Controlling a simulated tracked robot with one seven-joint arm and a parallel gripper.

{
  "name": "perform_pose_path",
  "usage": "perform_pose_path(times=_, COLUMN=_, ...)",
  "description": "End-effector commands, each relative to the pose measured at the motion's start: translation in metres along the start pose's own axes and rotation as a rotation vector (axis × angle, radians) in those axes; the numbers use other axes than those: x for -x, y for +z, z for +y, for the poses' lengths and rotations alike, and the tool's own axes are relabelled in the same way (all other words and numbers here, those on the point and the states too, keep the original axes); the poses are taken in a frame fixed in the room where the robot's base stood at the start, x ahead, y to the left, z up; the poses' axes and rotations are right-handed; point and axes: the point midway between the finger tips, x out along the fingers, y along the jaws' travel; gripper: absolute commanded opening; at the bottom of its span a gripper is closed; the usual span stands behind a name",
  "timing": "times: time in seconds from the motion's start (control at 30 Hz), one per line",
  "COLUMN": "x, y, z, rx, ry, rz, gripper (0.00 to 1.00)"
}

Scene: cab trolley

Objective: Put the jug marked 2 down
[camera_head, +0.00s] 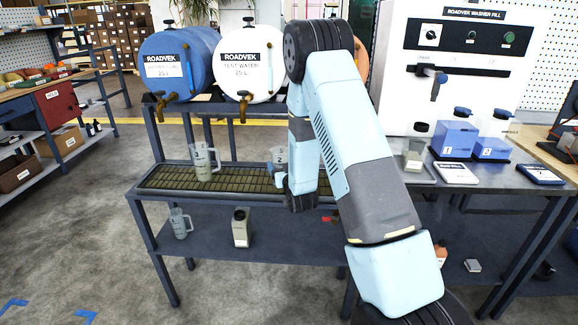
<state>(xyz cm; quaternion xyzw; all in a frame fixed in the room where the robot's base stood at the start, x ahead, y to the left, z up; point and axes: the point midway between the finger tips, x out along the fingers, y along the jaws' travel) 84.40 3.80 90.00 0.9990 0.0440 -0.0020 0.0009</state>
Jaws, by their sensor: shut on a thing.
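A clear jug (280,155) with a mark that looks like a 2 shows at the left side of my arm, above the slatted drip tray (160,184). My gripper (280,172) is at this jug and shut on it; my wrist and arm hide much of both. The jug looks upright, but I cannot tell whether its base touches the slats. Another clear jug (206,166) with a dark number stands upright on the left part of the tray, under the taps.
A blue drum (178,62) and a white test water drum (250,62) with taps stand over the tray. A smaller jug (180,224) and a bottle (241,229) are on the lower shelf. Right are a grey container (414,153), blue-filled containers (455,137) and the washer fill panel (455,60).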

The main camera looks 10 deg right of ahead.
Motion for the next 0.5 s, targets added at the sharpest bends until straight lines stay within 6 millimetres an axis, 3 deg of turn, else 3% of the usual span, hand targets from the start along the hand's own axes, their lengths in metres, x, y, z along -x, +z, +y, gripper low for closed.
perform_pose_path(times=0.07, x=0.0, y=0.0007, z=0.0005, rx=0.0, ry=0.001, rz=0.0, gripper=0.42)
perform_pose_path(times=0.1, x=0.0001, y=0.0014, z=0.0008, rx=0.0, ry=0.001, rz=-0.001, gripper=0.76)
perform_pose_path(times=0.33, x=0.0002, y=0.001, z=0.0034, rx=0.0, ry=0.005, rz=-0.001, gripper=0.98)
perform_pose_path(times=0.5, x=0.0003, y=0.001, z=0.0044, rx=0.0, ry=0.006, rz=-0.001, gripper=1.0)
